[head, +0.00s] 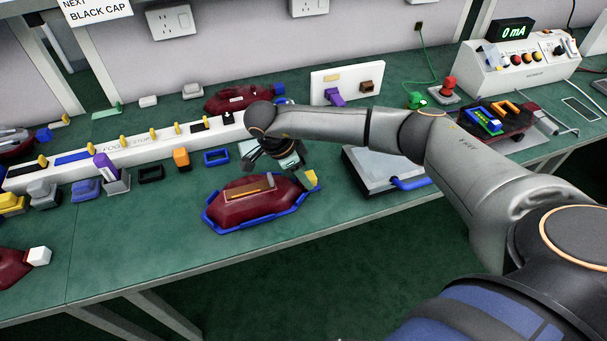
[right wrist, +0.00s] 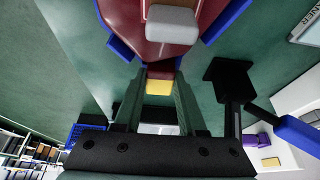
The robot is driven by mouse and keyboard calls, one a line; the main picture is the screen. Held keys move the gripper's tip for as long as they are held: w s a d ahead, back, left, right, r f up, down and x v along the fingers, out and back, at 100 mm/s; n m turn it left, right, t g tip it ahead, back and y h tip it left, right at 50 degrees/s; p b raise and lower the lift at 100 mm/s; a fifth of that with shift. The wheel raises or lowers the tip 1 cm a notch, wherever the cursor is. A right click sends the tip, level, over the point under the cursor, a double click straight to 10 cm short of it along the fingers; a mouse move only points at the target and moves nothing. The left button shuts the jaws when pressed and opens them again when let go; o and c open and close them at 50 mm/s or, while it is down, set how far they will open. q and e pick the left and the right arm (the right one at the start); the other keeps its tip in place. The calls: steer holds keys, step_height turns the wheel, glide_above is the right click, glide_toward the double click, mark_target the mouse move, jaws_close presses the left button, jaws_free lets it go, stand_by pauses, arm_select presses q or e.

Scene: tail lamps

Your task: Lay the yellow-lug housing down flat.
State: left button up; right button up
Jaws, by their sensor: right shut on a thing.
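The yellow-lug housing (head: 245,207) is dark red, with a long brown-orange strip on its upper face. It is at the blue cradle (head: 262,222) near the front of the bench; whether it lies flat or slightly tilted I cannot tell. Its yellow lug (head: 311,179) points right. My right gripper (head: 300,172) reaches over from behind and is shut on the lug end. In the right wrist view, the yellow lug (right wrist: 159,87) sits between my fingers (right wrist: 160,103), with the red body (right wrist: 128,18) beyond and a pale grey block (right wrist: 172,24) on it. My left gripper is out of view.
A grey flat box (head: 378,172) with a blue handle stands just right. Another red housing (head: 238,98) with a blue lug lies behind, and one with a white lug (head: 38,256) at far left. A row of small parts lines a white rail (head: 130,150).

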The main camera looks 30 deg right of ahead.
jaws_close()
stand_by(0.6)
